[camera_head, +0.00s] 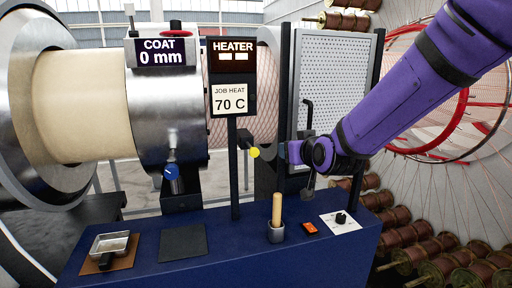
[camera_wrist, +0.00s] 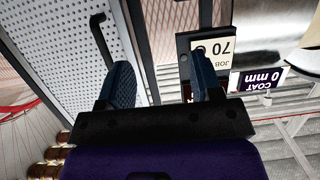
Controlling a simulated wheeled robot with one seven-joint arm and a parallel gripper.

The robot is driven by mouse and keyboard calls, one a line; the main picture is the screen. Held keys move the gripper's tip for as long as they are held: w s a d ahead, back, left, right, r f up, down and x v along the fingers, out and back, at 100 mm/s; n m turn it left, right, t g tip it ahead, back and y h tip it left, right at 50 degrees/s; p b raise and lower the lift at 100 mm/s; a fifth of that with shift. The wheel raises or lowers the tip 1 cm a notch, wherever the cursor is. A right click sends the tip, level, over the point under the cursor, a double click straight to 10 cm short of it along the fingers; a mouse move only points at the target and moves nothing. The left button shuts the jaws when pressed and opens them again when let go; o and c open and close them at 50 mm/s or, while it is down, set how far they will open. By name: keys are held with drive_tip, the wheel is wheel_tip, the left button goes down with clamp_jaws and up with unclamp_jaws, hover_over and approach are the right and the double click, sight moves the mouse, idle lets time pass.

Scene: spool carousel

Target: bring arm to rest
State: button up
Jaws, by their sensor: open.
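My purple arm (camera_head: 415,95) reaches in from the upper right in the head view, bent down to its wrist in front of the machine. My gripper (camera_wrist: 163,82) shows in the wrist view with its two dark blue fingers spread apart. Nothing is held between the fingers. In the head view the fingers are hard to make out against the dark machine parts. Beyond the fingers, the wrist view shows a perforated panel (camera_wrist: 85,45) with a black handle (camera_wrist: 103,42). The job heat card (camera_wrist: 215,48) is upside down there, close behind the right finger in the picture.
A blue bench (camera_head: 225,262) holds a metal pan (camera_head: 110,243), a dark pad (camera_head: 182,242), a wooden-handled tool (camera_head: 277,210), an orange item (camera_head: 309,227) and a white plate with a black knob (camera_head: 341,220). The heater display (camera_head: 232,55) stands on a post. Wire spools (camera_head: 410,235) fill the right.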

drive_tip(key=s+d+r+m+g+h, duration=0.15)
drive_tip(key=s+d+r+g, duration=0.3)
drive_tip(key=s+d, duration=0.75)
drive_tip(key=s+d+m+g+h, duration=0.1)
drive_tip(key=s+d, duration=0.3)
drive_tip(key=s, duration=0.6)
drive_tip(key=s+d+m+g+h, duration=0.1)
drive_tip(key=s+d+g, duration=0.2)
drive_tip(key=s, duration=0.7)
drive_tip(key=shift+s+d+h, duration=0.35)
drive_tip(key=shift+d, duration=0.2)
idle(1.6)
